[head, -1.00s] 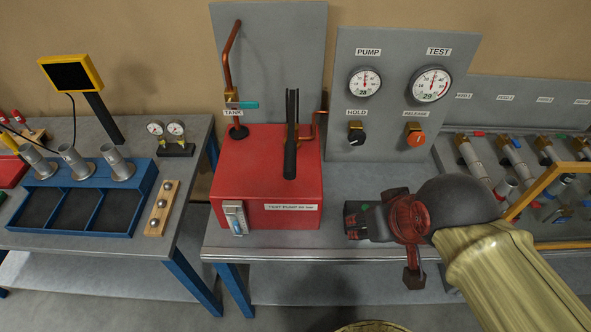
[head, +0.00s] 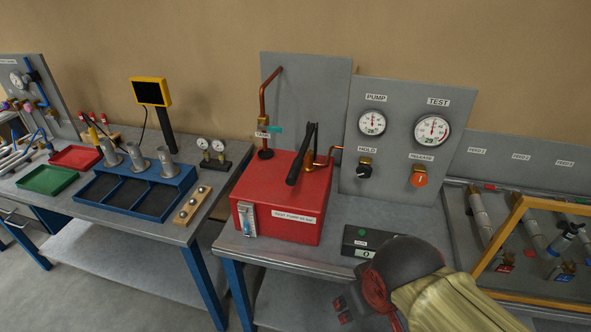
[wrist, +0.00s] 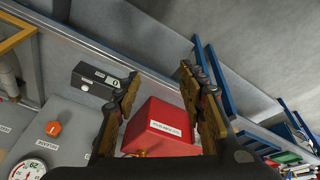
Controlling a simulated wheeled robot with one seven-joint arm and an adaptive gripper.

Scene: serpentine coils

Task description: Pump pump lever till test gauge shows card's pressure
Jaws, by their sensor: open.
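The red test pump (head: 285,205) sits on the grey bench, with its black pump lever (head: 302,158) standing up at a slant. The test gauge (head: 432,129) is on the grey panel at right, beside the smaller pump gauge (head: 372,122). Their needles point roughly upward; exact readings are too small to tell. I cannot make out a pressure card. My gripper (head: 348,304) is low in front of the bench edge, apart from the pump and lever. In the wrist view my gripper (wrist: 160,80) is open and empty, with the red pump (wrist: 157,122) beyond its fingers.
A black hold knob (head: 364,171) and orange release knob (head: 420,177) are under the gauges. A small dark counter box (head: 368,240) sits on the bench near my gripper. A yellow-framed rack (head: 500,240) stands at right. A blue tray (head: 135,192) is on the left bench.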

